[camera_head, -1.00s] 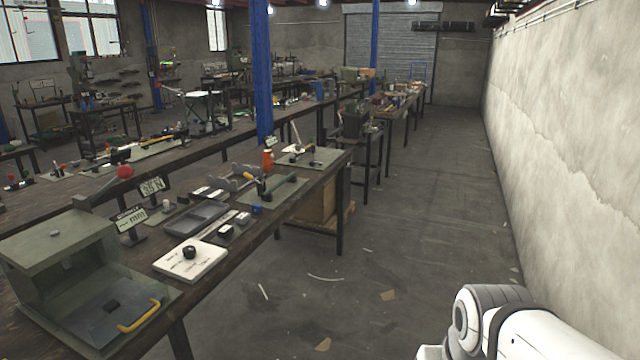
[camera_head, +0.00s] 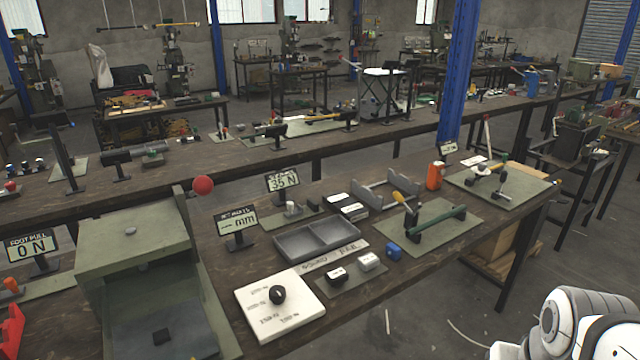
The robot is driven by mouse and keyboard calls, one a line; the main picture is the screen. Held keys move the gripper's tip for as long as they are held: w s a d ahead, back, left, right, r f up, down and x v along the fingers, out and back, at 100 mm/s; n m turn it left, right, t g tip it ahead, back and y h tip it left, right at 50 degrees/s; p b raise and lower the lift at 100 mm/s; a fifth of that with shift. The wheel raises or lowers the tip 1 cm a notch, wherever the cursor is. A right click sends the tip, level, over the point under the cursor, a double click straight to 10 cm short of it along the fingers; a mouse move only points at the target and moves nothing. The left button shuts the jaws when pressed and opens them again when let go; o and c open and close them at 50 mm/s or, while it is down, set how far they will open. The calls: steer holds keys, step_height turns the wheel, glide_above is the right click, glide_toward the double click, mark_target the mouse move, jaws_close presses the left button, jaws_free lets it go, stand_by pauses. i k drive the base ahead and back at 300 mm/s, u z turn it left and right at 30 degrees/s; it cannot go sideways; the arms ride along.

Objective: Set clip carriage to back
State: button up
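No part in view is clearly marked as the clip carriage, so I cannot tell which it is. A green plate (camera_head: 455,233) on the near bench carries a dark green bar (camera_head: 437,221) and a dark upright with a yellow-tipped lever (camera_head: 399,198). Behind it is a grey bracket-like frame (camera_head: 372,194). A white panel with a black knob (camera_head: 278,294) lies nearer. My gripper is not in view; only a white arm link shows at bottom right.
A large green press housing (camera_head: 135,235) with a red ball (camera_head: 203,185) beside it stands at left.

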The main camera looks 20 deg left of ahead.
mark_target(291, 213)
steer(key=u, duration=0.65)
steer(key=i, duration=1.3)
steer(key=u, duration=0.65)
steer(key=k, duration=0.85)
steer(key=u, duration=0.15)
steer(key=i, duration=0.9)
steer(key=z, duration=0.05)
